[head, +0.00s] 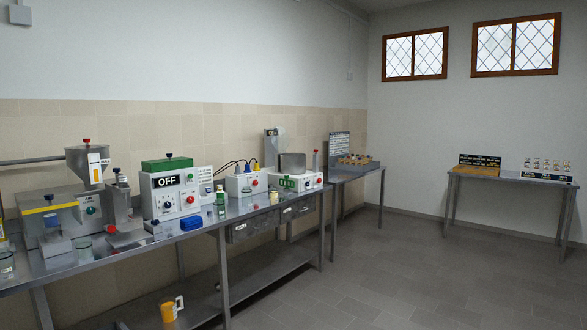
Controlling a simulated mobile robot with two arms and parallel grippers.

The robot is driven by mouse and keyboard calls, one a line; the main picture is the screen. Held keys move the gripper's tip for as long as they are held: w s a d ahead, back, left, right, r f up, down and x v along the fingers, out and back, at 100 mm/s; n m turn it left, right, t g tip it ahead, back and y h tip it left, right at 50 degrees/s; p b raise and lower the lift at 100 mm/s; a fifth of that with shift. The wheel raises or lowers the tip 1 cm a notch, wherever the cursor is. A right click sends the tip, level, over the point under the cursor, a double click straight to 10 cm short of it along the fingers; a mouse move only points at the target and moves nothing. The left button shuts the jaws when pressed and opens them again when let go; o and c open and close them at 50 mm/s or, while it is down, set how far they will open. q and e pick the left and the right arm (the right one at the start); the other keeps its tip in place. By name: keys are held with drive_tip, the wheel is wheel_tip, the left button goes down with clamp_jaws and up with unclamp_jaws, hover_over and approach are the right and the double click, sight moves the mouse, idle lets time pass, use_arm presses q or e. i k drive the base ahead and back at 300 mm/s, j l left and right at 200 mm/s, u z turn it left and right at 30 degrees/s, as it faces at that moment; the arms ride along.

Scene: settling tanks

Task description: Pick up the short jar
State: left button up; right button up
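No gripper of mine is in the view. Several small vessels stand on the long metal bench (205,236) at the left. A short clear glass jar (84,250) stands near the front edge. Another clear glass vessel (7,265) stands at the far left and is partly cut by the frame. A small pale jar with a yellowish top (274,196) stands farther right, before the white boxes. A taller green bottle (221,200) stands near the bench middle. I cannot tell for sure which of these is the short jar.
An orange mug (169,311) is below. Open floor (400,265) lies right, before another table (512,179).

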sight(274, 193)
drive_tip(key=i+u, duration=0.1)
drive_tip(key=i, duration=2.55)
